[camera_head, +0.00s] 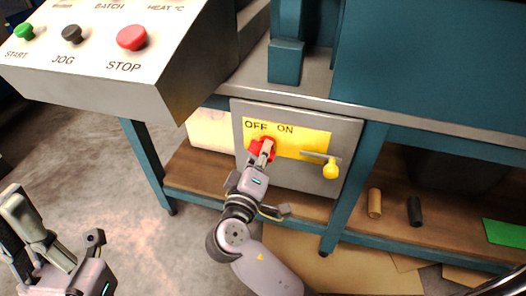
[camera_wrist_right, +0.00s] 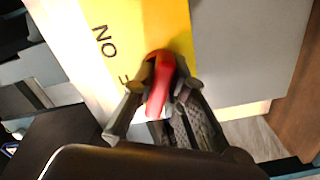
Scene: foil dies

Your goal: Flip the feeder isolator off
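The feeder isolator is a grey panel (camera_head: 240,120) with a yellow plate (camera_head: 305,140) marked OFF and ON, on the front of the teal bench. Its red handle (camera_head: 256,148) is at the plate's left end, just below OFF. My right gripper (camera_head: 267,146) is at the handle and hides part of it. In the right wrist view the red handle (camera_wrist_right: 158,92) lies between the fingertips (camera_wrist_right: 164,76), which look closed on its sides. The OFF lettering is mostly hidden there; ON is readable. My left gripper (camera_head: 58,222) is open and empty at the lower left.
A yellow-knobbed lever (camera_head: 331,169) sits right of the handle on the same panel. A sloped console (camera_head: 110,70) with START, JOG and STOP buttons overhangs at the upper left. The lower shelf holds a brown cylinder (camera_head: 375,203) and a black cylinder (camera_head: 414,211).

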